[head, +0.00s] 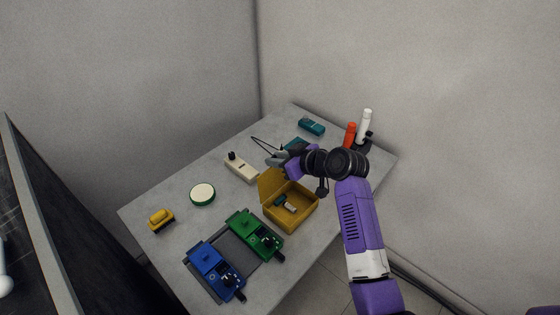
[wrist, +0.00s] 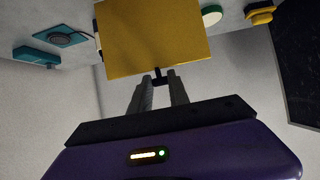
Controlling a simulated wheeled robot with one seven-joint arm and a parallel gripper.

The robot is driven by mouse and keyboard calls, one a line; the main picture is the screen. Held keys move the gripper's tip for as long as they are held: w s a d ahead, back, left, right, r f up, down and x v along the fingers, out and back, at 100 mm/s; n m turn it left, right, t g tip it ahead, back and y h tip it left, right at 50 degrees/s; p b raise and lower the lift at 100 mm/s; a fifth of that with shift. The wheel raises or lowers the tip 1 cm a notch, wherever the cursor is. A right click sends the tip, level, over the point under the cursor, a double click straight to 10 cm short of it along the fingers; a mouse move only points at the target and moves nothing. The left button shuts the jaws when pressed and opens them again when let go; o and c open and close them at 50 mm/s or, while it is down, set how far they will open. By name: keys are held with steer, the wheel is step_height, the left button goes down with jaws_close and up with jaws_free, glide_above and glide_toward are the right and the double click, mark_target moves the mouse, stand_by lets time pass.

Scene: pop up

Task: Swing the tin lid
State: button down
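The yellow tin (head: 303,219) stands on the table with its lid (head: 271,187) raised steeply at its left side. Small items lie inside the tin. In the wrist view the lid (wrist: 152,35) fills the top middle, with a small dark tab at its lower edge. My gripper (head: 274,160) is above the lid's top edge in the head view. In the wrist view my gripper (wrist: 160,77) has its two fingers apart, one on either side of the dark tab. I cannot tell whether the fingers touch it.
A blue device (head: 207,258) and a green device (head: 246,230) sit in front of the tin. A cream device (head: 241,168), a round green-rimmed tin (head: 202,194) and a yellow toy-like item (head: 160,221) are to the left. Orange (head: 350,134) and white (head: 364,125) bottles stand at right.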

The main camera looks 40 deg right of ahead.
steer(key=s, duration=0.4)
steer(key=shift+d+p, duration=0.1)
steer(key=shift+p, duration=0.3)
steer(key=shift+s, duration=0.1)
steer(key=shift+s+f, duration=0.2)
steer(key=shift+s, duration=0.45)
steer(key=shift+s+f, duration=0.25)
steer(key=shift+s, duration=0.45)
steer(key=shift+s+f, duration=0.2)
steer(key=shift+s, duration=0.45)
steer(key=shift+f, duration=0.1)
steer(key=shift+s+d+f+b, duration=0.1)
steer(key=shift+s+f+b, duration=0.45)
steer(key=shift+s, duration=0.3)
steer(key=shift+s+f+b, duration=0.45)
steer(key=shift+s+f, duration=0.1)
steer(key=shift+s, duration=0.3)
